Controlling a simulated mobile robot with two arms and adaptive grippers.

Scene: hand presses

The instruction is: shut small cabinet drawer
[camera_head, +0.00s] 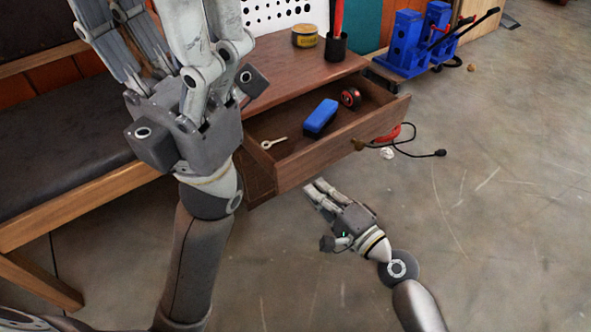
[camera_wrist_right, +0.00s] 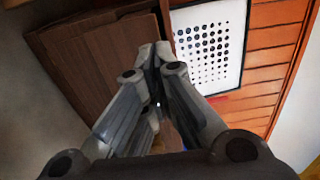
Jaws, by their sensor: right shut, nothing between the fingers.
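The drawer (camera_head: 318,165) of the small brown wooden cabinet (camera_head: 300,58) is pulled open and sticks out towards the lower right. A blue block (camera_head: 320,117), a red and black round item (camera_head: 350,97) and a small pale wrench-like tool (camera_head: 273,143) lie in it. My right gripper (camera_head: 313,187) is shut and empty, its fingers pointing at the drawer front from just below it; contact cannot be told. In the right wrist view its fingers (camera_wrist_right: 158,62) meet before a brown wooden surface (camera_wrist_right: 95,55). My left gripper (camera_head: 155,25) is raised at the left, fingers spread, tips cut off, hiding part of the cabinet.
A yellow tin (camera_head: 305,36) and a black cup (camera_head: 336,46) with a red item stand on the cabinet top. A dark padded bench (camera_head: 70,150) is at the left.

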